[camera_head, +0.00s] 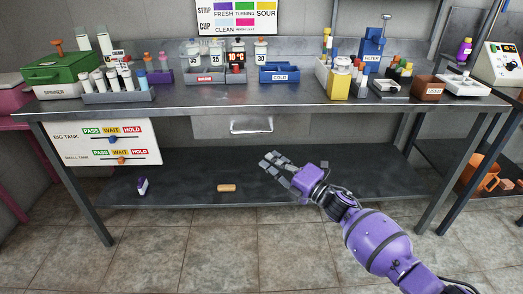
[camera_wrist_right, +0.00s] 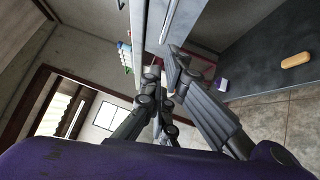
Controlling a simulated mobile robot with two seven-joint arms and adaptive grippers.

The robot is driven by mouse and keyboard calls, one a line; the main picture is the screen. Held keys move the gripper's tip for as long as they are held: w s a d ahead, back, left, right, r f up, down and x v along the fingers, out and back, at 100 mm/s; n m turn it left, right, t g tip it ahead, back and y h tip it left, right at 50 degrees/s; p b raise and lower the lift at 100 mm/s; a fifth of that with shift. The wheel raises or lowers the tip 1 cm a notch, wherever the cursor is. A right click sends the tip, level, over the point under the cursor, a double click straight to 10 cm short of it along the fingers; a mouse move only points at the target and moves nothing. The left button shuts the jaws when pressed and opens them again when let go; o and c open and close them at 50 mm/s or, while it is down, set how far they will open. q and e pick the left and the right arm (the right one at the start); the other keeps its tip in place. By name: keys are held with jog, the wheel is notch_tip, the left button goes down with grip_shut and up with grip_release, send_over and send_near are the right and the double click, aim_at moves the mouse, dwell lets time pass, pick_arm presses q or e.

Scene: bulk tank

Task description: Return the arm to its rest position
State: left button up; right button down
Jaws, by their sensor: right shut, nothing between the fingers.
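My right arm (camera_head: 375,240) is purple and comes in from the lower right in the head view. Its right gripper (camera_head: 273,166) is in front of the lower shelf, below the bench top and a little right of the drawer handle. It is shut and empty. In the right wrist view its grey fingers (camera_wrist_right: 165,78) show close together at the middle, with nothing held between them. My left arm and left gripper are not in view.
The metal bench (camera_head: 190,104) carries racks, a green box (camera_head: 55,70), blue trays and a yellow container. A drawer handle (camera_head: 251,126) sticks out in front. The lower shelf (camera_head: 330,185) holds an orange-tan block (camera_head: 227,188) and a small purple-white item (camera_head: 142,186). The tiled floor in front is clear.

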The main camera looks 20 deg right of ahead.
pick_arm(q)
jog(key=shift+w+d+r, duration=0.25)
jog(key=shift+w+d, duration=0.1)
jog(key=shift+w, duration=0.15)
pick_arm(e)
jog(key=v, duration=0.4)
jog(key=shift+s+d+f, duration=0.1)
jog(key=shift+s+d, duration=0.05)
jog(key=shift+s, duration=0.1)
